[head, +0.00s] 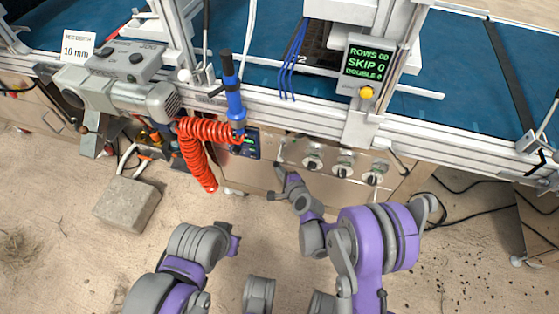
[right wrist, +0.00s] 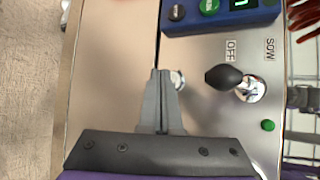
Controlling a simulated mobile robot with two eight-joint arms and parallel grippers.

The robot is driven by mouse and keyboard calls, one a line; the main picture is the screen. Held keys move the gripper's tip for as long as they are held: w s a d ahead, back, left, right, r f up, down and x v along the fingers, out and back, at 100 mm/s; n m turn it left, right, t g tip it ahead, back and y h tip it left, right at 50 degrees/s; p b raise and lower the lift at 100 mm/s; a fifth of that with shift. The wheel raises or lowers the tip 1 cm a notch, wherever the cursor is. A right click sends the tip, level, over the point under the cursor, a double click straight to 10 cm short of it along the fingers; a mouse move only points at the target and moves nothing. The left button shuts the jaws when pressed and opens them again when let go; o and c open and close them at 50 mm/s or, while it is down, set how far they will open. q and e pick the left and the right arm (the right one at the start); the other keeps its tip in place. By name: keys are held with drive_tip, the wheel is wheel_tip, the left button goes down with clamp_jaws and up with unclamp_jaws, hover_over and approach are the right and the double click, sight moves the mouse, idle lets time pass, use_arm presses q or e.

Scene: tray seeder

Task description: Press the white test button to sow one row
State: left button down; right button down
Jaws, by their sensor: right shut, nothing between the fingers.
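In the right wrist view, a small round whitish button (right wrist: 178,80) sits on the steel panel (right wrist: 110,70), partly hidden by my fingers. I take it for the test button; no label for it shows. My right gripper (right wrist: 161,76) is shut and empty. Its fingertips lie just left of the button, and I cannot tell whether they touch it. In the head view my right gripper (head: 277,182) is at the front of the steel cabinet, below the rail; the button cannot be made out there.
A black-handled lever (right wrist: 225,77) marked OFF and SOW, a green light (right wrist: 268,125) and a blue control box (right wrist: 220,15) are near the button. Several knobs (head: 343,166) lie right. A red coiled hose (head: 197,155) hangs left.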

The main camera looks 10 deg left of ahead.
drive_tip(key=shift+s, duration=0.25)
drive_tip(key=s, duration=0.5)
drive_tip(key=shift+a, duration=0.1)
idle(0.3)
drive_tip(key=shift+w, duration=0.1)
idle(0.6)
